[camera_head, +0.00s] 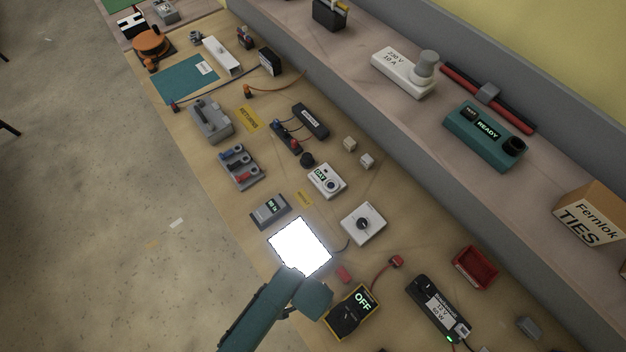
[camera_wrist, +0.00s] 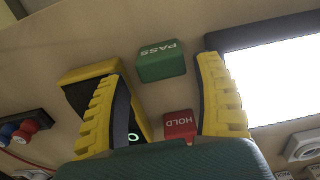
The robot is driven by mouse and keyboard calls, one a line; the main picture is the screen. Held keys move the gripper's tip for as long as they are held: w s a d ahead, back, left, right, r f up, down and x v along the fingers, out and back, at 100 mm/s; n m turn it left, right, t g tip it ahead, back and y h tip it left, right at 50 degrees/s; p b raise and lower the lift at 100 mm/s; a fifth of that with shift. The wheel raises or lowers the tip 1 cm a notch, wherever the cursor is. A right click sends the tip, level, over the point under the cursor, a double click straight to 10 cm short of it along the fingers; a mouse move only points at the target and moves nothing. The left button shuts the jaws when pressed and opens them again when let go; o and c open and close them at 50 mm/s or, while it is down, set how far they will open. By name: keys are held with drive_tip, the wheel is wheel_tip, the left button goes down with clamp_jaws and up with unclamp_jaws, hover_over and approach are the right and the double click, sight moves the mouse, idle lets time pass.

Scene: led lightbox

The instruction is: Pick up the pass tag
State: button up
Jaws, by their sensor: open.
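The pass tag (camera_wrist: 162,61) is a small green block marked PASS, upside down in the wrist view, lying on the bench at the top centre. My gripper (camera_wrist: 163,68) is open, with its yellow ribbed fingers to the left and right of the tag. I see no contact, and I cannot tell the height gap. A red HOLD tag (camera_wrist: 180,126) lies lower between the fingers and also shows in the head view (camera_head: 343,274). In the head view my teal arm end is beside the lit panel; the pass tag is not visible there.
The bright lightbox panel (camera_head: 299,247) is close by, at the right in the wrist view (camera_wrist: 285,80). A yellow-and-black meter reading OFF (camera_head: 353,312) stands close on the other side, partly behind my left finger. A white dial box (camera_head: 363,223) and red tray (camera_head: 475,268) are farther off.

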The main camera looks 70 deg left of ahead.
wheel_tip(320, 180, down, 4)
drive_tip(key=shift+s+r, duration=0.1)
drive_tip(key=shift+r, duration=0.15)
drive_tip(key=c, duration=0.9)
drive_tip(key=shift+r, duration=0.1)
drive_tip(key=shift+c, duration=0.2)
